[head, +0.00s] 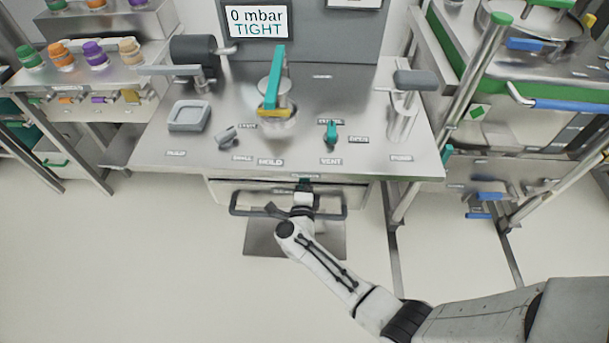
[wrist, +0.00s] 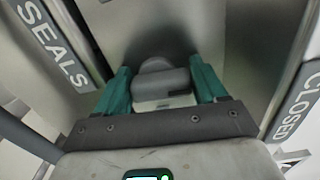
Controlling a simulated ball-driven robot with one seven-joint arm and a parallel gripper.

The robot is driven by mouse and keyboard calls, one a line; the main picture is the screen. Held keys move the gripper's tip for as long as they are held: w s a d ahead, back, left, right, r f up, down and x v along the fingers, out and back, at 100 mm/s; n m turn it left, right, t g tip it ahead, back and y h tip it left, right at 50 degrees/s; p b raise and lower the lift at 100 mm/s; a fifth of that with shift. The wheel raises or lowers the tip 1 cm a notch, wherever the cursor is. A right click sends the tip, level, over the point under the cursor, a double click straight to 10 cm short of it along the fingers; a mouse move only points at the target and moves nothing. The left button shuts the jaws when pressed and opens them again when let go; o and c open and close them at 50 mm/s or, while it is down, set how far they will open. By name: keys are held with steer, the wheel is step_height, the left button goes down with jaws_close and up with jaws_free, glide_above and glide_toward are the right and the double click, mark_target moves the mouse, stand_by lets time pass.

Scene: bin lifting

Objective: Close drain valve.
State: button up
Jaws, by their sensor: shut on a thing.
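My gripper (head: 303,189) reaches under the front edge of the steel bench, at the front panel. In the wrist view its two teal fingers (wrist: 163,85) stand on either side of a rounded grey handle (wrist: 162,82), which I take for the drain valve's handle, and are shut on it. A plate reading CLOSED (wrist: 298,105) is at the right of the wrist view, and a plate reading SEALS (wrist: 52,42) is at the left. In the head view my gripper and wrist hide the valve, so I cannot tell its angle there.
A dark bar handle (head: 240,204) runs across the panel around my wrist. The bench top (head: 225,150) bears a teal lever (head: 277,75), a small teal vent valve (head: 331,132) and a grey tray (head: 188,116). A screen (head: 257,22) reads 0 mbar TIGHT. Shelves stand both sides; floor in front is clear.

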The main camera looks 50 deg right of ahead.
steer(key=shift+n, duration=0.5)
steer(key=o, duration=1)
steer(key=shift+c, duration=0.2)
steer(key=v, duration=1)
steer(key=shift+s+a, duration=0.25)
steer(key=shift+a, duration=0.1)
